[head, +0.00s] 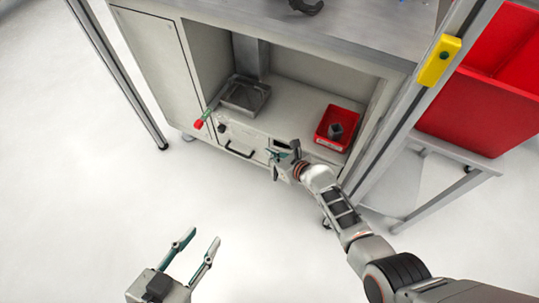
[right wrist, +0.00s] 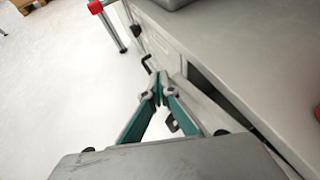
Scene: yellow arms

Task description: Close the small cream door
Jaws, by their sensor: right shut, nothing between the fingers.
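A small cream door (right wrist: 204,104) on the cabinet front shows in the right wrist view, just right of my right gripper (right wrist: 158,82). A dark gap runs between its upper edge and the shelf, so it stands partly open. In the head view my right gripper (head: 274,157) is in front of the cabinet's low front, beside a black handle (head: 246,153), and hides much of this door. Its fingers are shut and empty; whether they touch the door I cannot tell. My left gripper (head: 204,238) is open and empty, over bare floor.
The cabinet shelf holds a metal tray (head: 245,96) and a red bin (head: 338,128) with a dark part. A red-tipped handle (head: 199,124) sticks out at the shelf's left. A tall cream door (head: 165,62) is at left. An aluminium post and red crates (head: 490,90) are at right.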

